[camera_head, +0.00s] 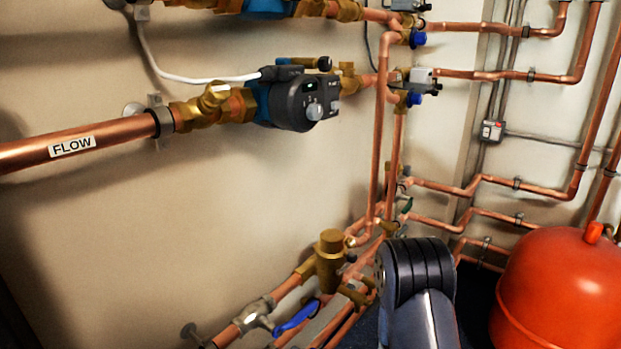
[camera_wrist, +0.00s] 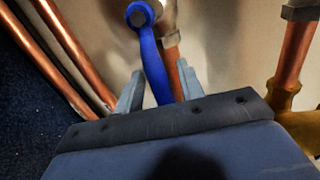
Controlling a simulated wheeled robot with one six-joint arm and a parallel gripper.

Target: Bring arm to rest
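My gripper (camera_wrist: 159,68) shows in the wrist view with its two grey fingers spread apart. A blue valve lever (camera_wrist: 152,62) lies between the fingers, with a visible gap on each side. The lever's round end is fixed at a grey nut on the pipe at the top of that view. The same blue lever (camera_head: 297,317) shows in the head view low on the wall, beside a grey metal valve body (camera_head: 257,313). My arm's dark joint and link rise at the bottom of the head view; the gripper itself is not visible there.
Copper pipes (camera_wrist: 68,45) run left of the gripper, and a brass fitting (camera_wrist: 285,100) is at right. In the head view, a red tank (camera_head: 560,285) stands right of my arm. A pump (camera_head: 300,100) and the FLOW pipe (camera_head: 110,138) are higher on the wall.

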